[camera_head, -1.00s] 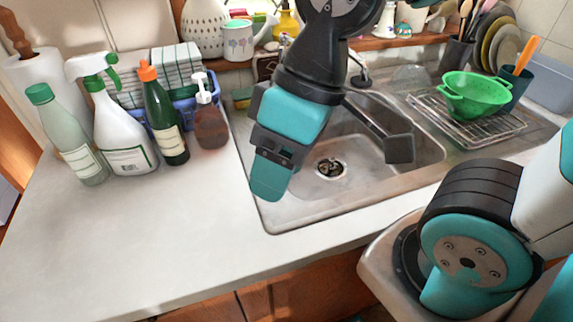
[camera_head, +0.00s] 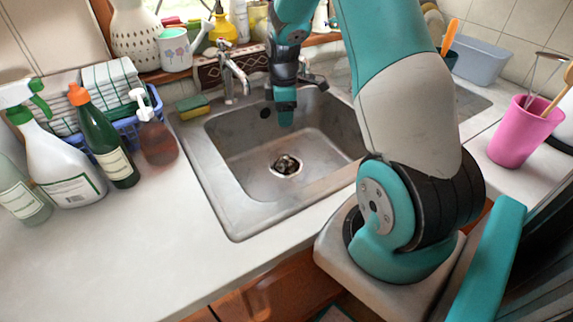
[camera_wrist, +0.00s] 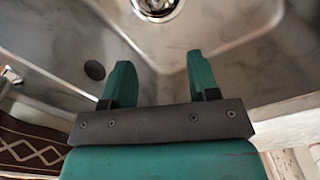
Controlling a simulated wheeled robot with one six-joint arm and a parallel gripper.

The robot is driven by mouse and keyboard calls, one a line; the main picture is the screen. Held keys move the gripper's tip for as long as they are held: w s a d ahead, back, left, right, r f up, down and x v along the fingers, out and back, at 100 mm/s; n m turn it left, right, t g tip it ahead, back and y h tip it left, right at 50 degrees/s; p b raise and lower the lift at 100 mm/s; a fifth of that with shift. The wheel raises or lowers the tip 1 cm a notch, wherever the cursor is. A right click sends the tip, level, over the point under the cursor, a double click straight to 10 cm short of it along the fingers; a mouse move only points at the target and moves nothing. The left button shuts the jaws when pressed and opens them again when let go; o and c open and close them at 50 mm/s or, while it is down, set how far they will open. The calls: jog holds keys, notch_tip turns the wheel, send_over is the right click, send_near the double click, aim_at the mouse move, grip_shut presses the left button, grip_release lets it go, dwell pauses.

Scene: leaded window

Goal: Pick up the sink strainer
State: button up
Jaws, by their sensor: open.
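The sink strainer (camera_head: 286,165) is a round metal piece at the drain in the floor of the steel sink (camera_head: 222,137). In the wrist view, the strainer (camera_wrist: 156,8) is cut off by the top edge. My gripper (camera_head: 285,116) hangs over the back part of the basin, behind the strainer and apart from it. In the wrist view, my gripper (camera_wrist: 159,62) has its two teal fingers spread with nothing between them. The strainer lies beyond the fingertips, roughly in line with the gap.
A faucet (camera_head: 232,72) stands behind the sink, with a sponge (camera_head: 193,105) at its back left corner. A spray bottle (camera_head: 60,160), green bottle (camera_head: 105,140) and soap dispenser (camera_head: 155,135) stand left. A pink cup (camera_head: 515,135) stands right. The front left counter is clear.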

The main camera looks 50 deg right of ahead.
aim_at(286, 156)
jog(key=f, duration=0.4)
jog(key=f+p, duration=0.1)
jog(key=f, duration=0.3)
jog(key=f+p, duration=0.1)
jog(key=f, duration=0.3)
jog(key=shift+d+f, duration=0.25)
jog(key=shift+d+f+p, duration=0.2)
jog(key=shift+f+p, duration=0.5)
jog(key=shift+f, duration=1.9)
jog(key=c, duration=1)
jog(key=shift+r, duration=0.1)
